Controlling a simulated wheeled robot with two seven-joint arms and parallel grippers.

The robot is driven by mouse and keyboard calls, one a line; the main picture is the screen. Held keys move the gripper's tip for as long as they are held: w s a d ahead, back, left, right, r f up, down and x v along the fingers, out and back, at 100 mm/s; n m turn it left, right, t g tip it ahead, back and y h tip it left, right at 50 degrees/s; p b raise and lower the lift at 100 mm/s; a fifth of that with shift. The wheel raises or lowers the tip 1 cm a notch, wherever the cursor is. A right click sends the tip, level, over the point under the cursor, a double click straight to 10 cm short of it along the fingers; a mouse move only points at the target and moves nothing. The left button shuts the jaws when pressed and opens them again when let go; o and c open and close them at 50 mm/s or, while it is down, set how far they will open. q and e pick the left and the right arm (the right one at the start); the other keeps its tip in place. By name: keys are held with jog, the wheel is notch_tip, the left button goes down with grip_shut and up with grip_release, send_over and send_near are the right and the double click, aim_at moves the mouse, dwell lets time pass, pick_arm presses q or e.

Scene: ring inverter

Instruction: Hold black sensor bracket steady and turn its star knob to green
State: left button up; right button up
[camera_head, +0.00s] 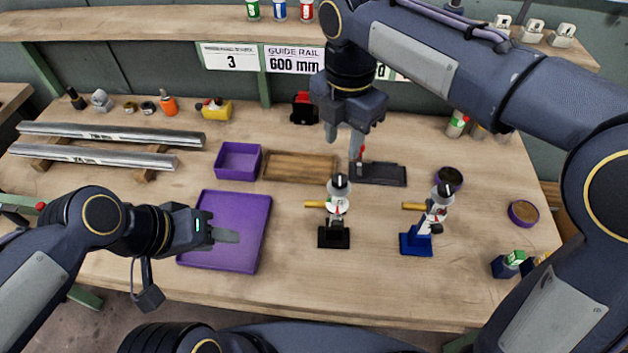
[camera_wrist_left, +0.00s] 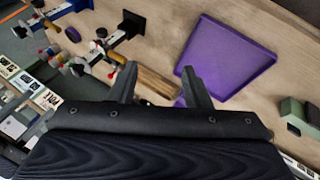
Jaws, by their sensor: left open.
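The black sensor bracket (camera_head: 334,238) stands upright on the table, right of the purple tray. At its top are a grey star knob (camera_head: 339,187) and a small dial with white, red and green parts (camera_head: 337,204); the knob's exact setting is too small to read. The bracket also shows in the left wrist view (camera_wrist_left: 132,24). My left gripper (camera_head: 226,236) is open and empty over the purple tray, left of the bracket; its fingers show in the wrist view (camera_wrist_left: 161,90). My right gripper (camera_head: 344,142) points down, fingers apart and empty, above and behind the bracket.
A similar blue bracket (camera_head: 416,243) stands to the right. The purple tray (camera_head: 262,240) is empty. A purple bin (camera_head: 238,160), a wooden tray (camera_head: 300,167) and a dark tray (camera_head: 378,174) lie behind. The table between tray and black bracket is clear.

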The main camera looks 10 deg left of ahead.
pick_arm(q)
jog(key=w+d+f+n+g+h, duration=0.5)
jog(key=w+d+f+n+h, duration=0.15)
jog(key=w, duration=0.25)
jog(key=n+t+h, duration=0.1)
jog(key=n+h, duration=0.6)
jog(key=n, duration=0.3)
send_near(336, 214)
notch_tip(336, 214, down, 3)
jog(key=w+d, duration=0.2)
jog(key=shift+t, duration=0.3)
jog(key=d, duration=0.8)
jog(key=shift+w+f, duration=0.1)
jog(key=shift+w, duration=0.1)
